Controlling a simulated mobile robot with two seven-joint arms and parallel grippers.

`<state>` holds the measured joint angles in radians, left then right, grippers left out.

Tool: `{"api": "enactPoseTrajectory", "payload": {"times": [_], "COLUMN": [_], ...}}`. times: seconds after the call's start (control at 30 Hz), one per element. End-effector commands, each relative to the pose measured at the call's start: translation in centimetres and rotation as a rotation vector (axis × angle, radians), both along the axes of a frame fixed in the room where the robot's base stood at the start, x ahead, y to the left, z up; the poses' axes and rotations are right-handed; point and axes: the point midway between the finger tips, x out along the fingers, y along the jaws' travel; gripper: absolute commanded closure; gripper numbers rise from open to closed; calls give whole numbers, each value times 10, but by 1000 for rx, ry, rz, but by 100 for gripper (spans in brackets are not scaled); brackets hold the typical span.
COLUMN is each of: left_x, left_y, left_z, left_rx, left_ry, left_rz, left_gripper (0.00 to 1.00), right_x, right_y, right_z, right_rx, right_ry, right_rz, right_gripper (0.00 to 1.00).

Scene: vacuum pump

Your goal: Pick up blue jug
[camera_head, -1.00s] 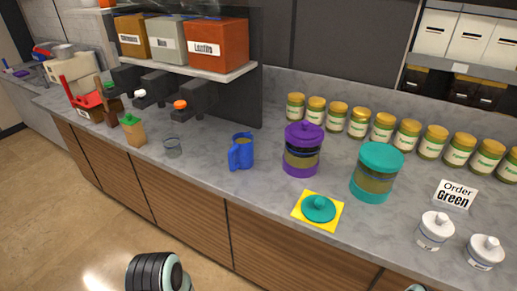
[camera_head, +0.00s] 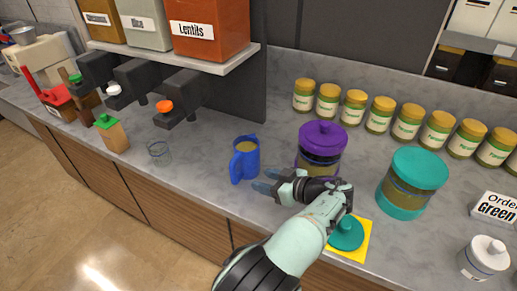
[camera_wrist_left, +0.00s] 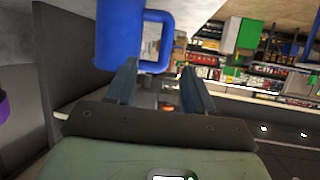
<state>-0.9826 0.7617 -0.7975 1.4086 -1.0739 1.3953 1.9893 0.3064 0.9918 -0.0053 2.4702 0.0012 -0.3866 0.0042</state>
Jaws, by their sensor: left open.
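The blue jug (camera_head: 245,160) stands upright on the grey counter, with tan contents showing at its open top. Its handle is on its left side in the head view. My left gripper (camera_head: 266,181) is open and empty, just right of the jug and low over the counter. In the left wrist view the jug (camera_wrist_left: 117,35) is ahead of the open fingers (camera_wrist_left: 158,85), its handle roughly in line with the gap between them. The left finger looks close to the jug, but I cannot tell whether it touches. My right gripper is not in view.
A purple-lidded canister (camera_head: 322,142) stands behind my gripper, and a teal-lidded canister (camera_head: 413,182) is to the right. Yellow-lidded jars line the back.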

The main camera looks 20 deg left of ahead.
Motion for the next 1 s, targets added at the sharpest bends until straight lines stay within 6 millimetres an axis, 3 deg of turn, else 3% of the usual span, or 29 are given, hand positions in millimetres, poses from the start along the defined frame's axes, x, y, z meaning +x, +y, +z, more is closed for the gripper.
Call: {"api": "enactPoseTrajectory", "payload": {"times": [0.4, 0.67, 1.0], "left_x": [16, 21, 34], "left_y": [61, 78, 115], "left_z": [-27, -35, -54], "left_rx": [-1, -2, -2], "left_ry": [5, 5, 5], "left_rz": [1, 1, -1], "left_gripper": [47, 47, 47], "right_x": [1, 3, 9], "right_y": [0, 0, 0], "right_z": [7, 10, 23], "right_rx": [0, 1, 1], "right_ry": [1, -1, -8], "right_rz": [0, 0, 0], "right_gripper": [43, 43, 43]}}
